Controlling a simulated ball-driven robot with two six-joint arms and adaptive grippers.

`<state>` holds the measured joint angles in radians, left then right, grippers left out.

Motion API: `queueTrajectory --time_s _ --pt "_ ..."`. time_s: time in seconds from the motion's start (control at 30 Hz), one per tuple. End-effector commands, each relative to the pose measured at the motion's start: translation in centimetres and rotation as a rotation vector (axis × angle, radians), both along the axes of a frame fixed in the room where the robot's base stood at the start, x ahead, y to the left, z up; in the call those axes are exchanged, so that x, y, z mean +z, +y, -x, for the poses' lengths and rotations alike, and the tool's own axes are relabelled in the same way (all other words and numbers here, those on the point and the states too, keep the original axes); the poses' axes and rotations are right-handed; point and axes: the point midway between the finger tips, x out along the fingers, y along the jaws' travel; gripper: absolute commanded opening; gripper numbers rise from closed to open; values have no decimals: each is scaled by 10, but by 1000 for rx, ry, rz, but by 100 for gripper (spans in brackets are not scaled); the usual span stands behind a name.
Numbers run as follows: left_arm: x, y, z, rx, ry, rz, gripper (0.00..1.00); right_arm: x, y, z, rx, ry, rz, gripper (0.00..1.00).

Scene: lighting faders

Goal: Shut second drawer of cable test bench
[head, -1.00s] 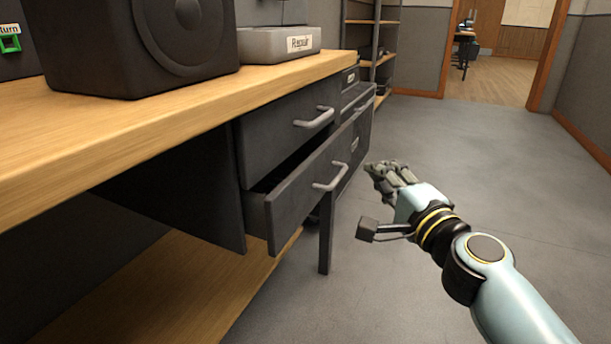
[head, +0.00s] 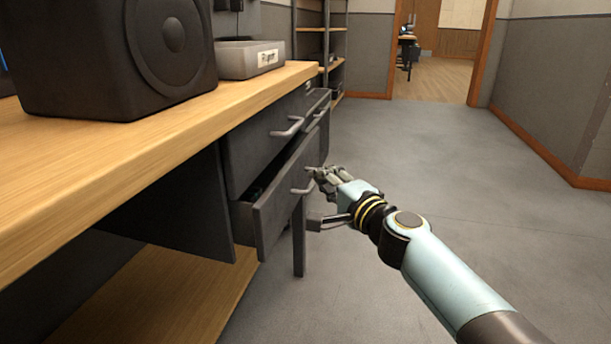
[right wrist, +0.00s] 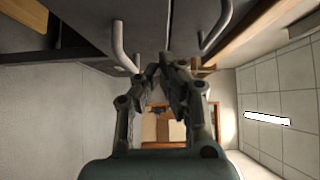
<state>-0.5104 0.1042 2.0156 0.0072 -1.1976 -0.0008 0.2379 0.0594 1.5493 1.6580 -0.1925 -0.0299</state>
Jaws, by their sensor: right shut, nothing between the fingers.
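The cable test bench (head: 150,122) has a wooden top and dark grey drawers under it. Its second drawer (head: 281,202) is pulled out part way, with a gap behind its front panel. The drawer's handle (head: 303,188) is a grey bar, and a handle also shows in the right wrist view (right wrist: 121,48). The upper drawer (head: 262,145) above it looks closed. My right gripper (head: 316,174) is shut and empty, at the front of the second drawer close to its handle; I cannot tell whether it touches. My left gripper is not in view.
A black speaker (head: 110,55) and a grey labelled box (head: 250,58) stand on the bench top. A wooden lower shelf (head: 150,300) lies underneath. Shelving (head: 320,45) stands beyond the bench. The grey floor (head: 420,160) to the right is clear toward the doorway.

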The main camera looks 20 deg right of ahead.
Motion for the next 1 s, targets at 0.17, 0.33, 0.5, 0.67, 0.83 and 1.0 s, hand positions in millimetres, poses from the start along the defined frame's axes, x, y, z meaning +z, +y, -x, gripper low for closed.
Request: queueTrajectory --time_s 0.17,0.33,0.5,0.67,0.83,1.0 --pt "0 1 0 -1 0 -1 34 0 23 -13 0 1 -4 0" --pt "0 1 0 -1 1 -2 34 -1 31 -18 0 2 -3 0" --pt "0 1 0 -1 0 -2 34 -1 32 -18 0 1 -2 0" --pt "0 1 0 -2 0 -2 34 -1 32 -18 0 1 -2 0" --pt "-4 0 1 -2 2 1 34 -3 50 -31 -1 1 -5 0" --pt "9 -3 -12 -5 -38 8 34 -2 69 -43 0 2 -4 0"
